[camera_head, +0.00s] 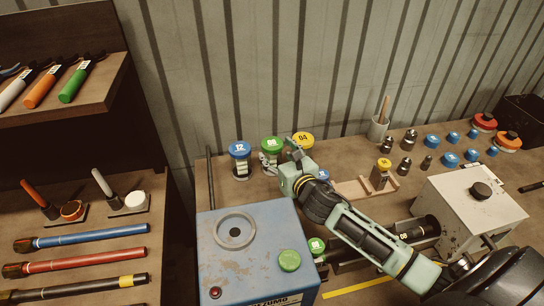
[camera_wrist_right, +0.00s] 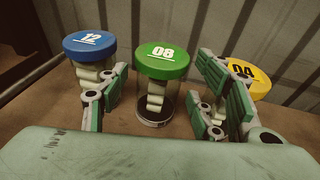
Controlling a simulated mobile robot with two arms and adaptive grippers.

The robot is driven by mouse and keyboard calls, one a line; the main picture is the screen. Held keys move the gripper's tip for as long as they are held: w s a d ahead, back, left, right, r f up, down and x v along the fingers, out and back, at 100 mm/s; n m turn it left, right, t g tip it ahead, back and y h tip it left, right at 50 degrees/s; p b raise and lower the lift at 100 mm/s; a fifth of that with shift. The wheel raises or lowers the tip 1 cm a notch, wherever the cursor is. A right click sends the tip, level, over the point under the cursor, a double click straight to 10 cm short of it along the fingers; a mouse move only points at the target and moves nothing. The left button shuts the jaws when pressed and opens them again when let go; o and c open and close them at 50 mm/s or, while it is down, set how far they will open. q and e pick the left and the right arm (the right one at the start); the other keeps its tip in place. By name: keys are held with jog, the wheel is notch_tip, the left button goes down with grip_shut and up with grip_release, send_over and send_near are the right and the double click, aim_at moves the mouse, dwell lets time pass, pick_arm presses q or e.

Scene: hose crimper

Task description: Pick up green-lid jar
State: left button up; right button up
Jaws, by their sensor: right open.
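The green-lid jar (camera_head: 272,147), marked 08, stands upright on the bench at the back between a blue-lid jar and a yellow-lid jar. In the right wrist view the green-lid jar (camera_wrist_right: 161,82) is clear glass with pale pieces inside. My right gripper (camera_head: 280,160) reaches over the bench in front of it. In the wrist view its two fingers (camera_wrist_right: 168,95) are spread, one on each side of the jar, with gaps showing. The jar stands on the bench and is not gripped. My left gripper is not in view.
The blue-lid jar (camera_wrist_right: 90,55) marked 12 stands close left and the yellow-lid jar (camera_wrist_right: 246,80) marked 04 close right, partly behind a finger. A corrugated wall rises behind. A blue machine (camera_head: 255,255) stands in front, and a pale box machine (camera_head: 470,210) at the right.

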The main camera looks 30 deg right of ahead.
jog(key=shift+w+d+f+p, duration=0.15)
jog(key=shift+w+f, duration=0.1)
jog(key=shift+w, duration=0.5)
jog(key=shift+w+f+p, duration=0.15)
jog(key=shift+w+f, duration=0.15)
jog(key=shift+w, duration=0.4)
jog(key=shift+w+d+f+p, duration=0.15)
jog(key=shift+w+f, duration=0.1)
jog(key=shift+w, duration=0.5)
jog(key=shift+a, duration=0.1)
jog(key=shift+r, duration=0.1)
jog(key=c, duration=1.1)
